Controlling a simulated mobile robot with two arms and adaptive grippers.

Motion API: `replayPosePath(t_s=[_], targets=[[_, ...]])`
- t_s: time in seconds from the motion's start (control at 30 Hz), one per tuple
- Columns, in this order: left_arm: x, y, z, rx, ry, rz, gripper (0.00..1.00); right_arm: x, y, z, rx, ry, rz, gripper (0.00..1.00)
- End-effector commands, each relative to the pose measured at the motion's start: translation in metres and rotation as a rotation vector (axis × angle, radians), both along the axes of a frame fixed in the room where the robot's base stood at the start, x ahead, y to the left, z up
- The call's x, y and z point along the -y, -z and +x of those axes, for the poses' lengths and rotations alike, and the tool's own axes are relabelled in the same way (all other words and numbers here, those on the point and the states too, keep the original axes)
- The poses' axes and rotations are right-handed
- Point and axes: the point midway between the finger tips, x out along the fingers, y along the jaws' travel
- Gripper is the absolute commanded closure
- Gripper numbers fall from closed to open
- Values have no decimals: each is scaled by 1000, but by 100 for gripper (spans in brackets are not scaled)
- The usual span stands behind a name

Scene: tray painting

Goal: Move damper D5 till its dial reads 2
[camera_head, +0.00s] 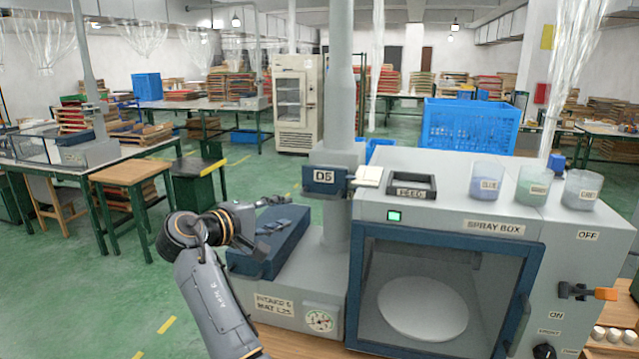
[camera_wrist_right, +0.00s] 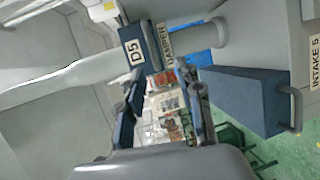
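Damper D5 (camera_head: 323,178) is a dark blue block with a white D5 label, fixed at the grey vertical duct. In the right wrist view its blue plate (camera_wrist_right: 134,46) lies just beyond the fingertips. A pale tab (camera_head: 368,177) sticks out to its right in the head view. The round dial (camera_head: 320,320) is on the grey intake base below; its reading is too small to tell. My right gripper (camera_head: 276,218) is open and empty, left of and below D5, apart from it. Both fingers (camera_wrist_right: 162,85) show spread in the wrist view. My left gripper is out of view.
The blue intake box (camera_head: 290,238) lies close behind my right gripper. The spray box (camera_head: 445,235) stands to the right, with a feed tray (camera_head: 411,188) and several cups on top. The vertical duct (camera_head: 341,85) rises behind D5. Green floor is open at left.

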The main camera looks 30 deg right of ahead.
Motion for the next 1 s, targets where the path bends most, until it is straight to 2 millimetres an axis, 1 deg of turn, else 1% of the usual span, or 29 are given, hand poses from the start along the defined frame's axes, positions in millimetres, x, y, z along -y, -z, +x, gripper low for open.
replayPosePath(t_s=[0.03, 0.1, 0.17, 0.27, 0.6, 0.7, 0.83, 1.0], targets=[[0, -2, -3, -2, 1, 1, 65, -1, -12, 0, 0, 8, -10, 64], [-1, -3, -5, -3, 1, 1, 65, 1, -17, 0, -1, 14, -18, 64], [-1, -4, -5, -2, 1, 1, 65, 6, -17, 1, -2, 15, -21, 64], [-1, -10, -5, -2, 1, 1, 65, 19, -15, 5, -3, 16, -21, 64], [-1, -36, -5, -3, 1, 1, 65, 86, -3, 26, -1, 16, -21, 64], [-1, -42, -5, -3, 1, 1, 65, 103, 1, 31, -1, 15, -19, 64], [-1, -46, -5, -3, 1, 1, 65, 118, 5, 37, -1, 14, -19, 64], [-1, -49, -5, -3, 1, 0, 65, 127, 8, 40, 1, 12, -18, 64]])
